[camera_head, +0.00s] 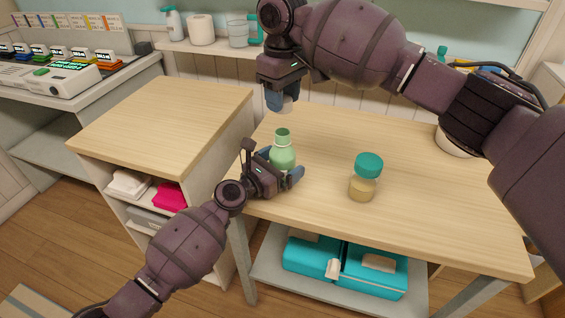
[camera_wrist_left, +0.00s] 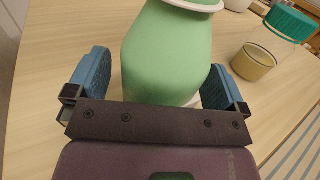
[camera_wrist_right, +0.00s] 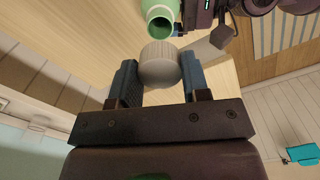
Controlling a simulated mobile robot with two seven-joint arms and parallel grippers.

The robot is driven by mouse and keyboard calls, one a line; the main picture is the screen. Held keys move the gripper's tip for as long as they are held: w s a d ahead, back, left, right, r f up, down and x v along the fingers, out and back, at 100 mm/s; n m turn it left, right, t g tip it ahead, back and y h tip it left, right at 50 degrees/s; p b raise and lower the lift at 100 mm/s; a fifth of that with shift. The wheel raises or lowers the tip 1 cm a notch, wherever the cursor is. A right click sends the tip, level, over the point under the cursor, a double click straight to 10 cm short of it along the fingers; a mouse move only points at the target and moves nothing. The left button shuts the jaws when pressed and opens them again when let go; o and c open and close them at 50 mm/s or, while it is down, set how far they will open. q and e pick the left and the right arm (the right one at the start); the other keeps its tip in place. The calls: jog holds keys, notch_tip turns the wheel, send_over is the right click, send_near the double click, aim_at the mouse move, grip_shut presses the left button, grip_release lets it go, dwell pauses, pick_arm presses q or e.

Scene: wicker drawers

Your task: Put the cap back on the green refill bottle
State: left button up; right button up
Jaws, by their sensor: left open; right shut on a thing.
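The green refill bottle (camera_head: 283,154) stands upright and uncapped on the wooden table; its open mouth shows in the right wrist view (camera_wrist_right: 160,22). My left gripper (camera_head: 284,171) is open, with its fingers on either side of the bottle's body; the bottle also shows between them in the left wrist view (camera_wrist_left: 165,55). My right gripper (camera_head: 282,100) is shut on the whitish cap (camera_wrist_right: 159,65), which it holds above and slightly behind the bottle, apart from it.
A jar with a teal lid (camera_head: 366,177) stands on the table (camera_head: 430,205) right of the bottle. A lower wooden cabinet (camera_head: 165,115) adjoins at left. A back shelf (camera_head: 215,48) holds a paper roll, a pump bottle and a pitcher. Teal boxes (camera_head: 345,270) sit below.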

aim_at(282, 132)
dwell(0.3)
pick_arm(q)
jog(key=c, duration=1.4)
pick_arm(e)
jog(key=shift+f, duration=2.5)
jog(key=shift+f, duration=0.9)
jog(key=shift+f, duration=0.55)
